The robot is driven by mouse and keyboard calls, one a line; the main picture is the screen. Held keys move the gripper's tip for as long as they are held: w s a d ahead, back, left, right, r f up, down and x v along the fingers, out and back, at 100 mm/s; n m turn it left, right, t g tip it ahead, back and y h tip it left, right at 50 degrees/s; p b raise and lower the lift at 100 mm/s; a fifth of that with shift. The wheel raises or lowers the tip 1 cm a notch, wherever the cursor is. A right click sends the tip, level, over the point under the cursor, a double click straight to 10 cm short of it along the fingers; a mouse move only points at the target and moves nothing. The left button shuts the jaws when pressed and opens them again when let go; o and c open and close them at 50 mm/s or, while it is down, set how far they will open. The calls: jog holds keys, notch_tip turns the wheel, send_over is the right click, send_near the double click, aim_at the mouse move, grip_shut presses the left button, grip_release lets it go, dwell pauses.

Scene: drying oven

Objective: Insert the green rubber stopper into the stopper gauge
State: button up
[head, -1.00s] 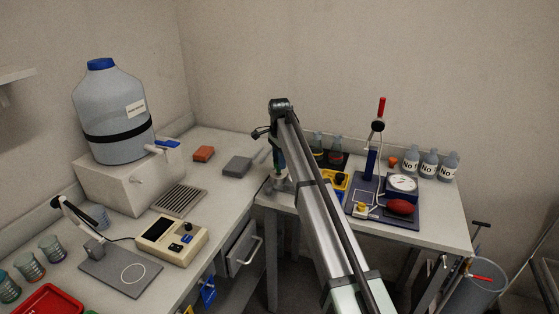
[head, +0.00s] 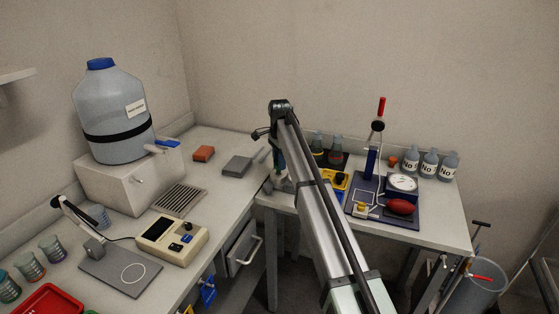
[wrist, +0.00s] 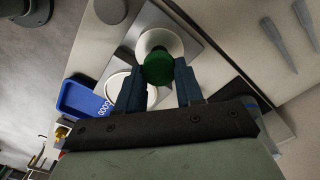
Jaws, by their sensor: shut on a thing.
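The green rubber stopper (wrist: 157,68) is between the two blue fingers of my gripper (wrist: 158,76) in the wrist view, and the gripper is shut on it. Just beyond the stopper is a pale round piece (wrist: 158,38) on a grey plate, which may be the stopper gauge. The stopper overlaps its near edge in this view, and I cannot tell whether they touch. In the head view my gripper (head: 279,182) is over the near left end of the right-hand table, largely hidden by my arm, and the stopper cannot be made out there.
In the wrist view a white ring-shaped thing (wrist: 120,82) and a blue labelled tray (wrist: 82,100) lie close by on the left. In the head view a yellow item (head: 335,180), a blue stand with a dial (head: 403,183) and several bottles occupy the right-hand table.

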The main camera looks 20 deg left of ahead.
jog(key=shift+f, duration=1.5)
dwell(0.3)
jog(key=o, duration=1.1)
jog(key=shift+o, duration=0.3)
jog(key=o, duration=0.4)
jog(key=shift+f, duration=0.1)
jog(key=shift+r, duration=0.2)
jog(key=shift+r, duration=3.9)
jog(key=shift+f, duration=0.1)
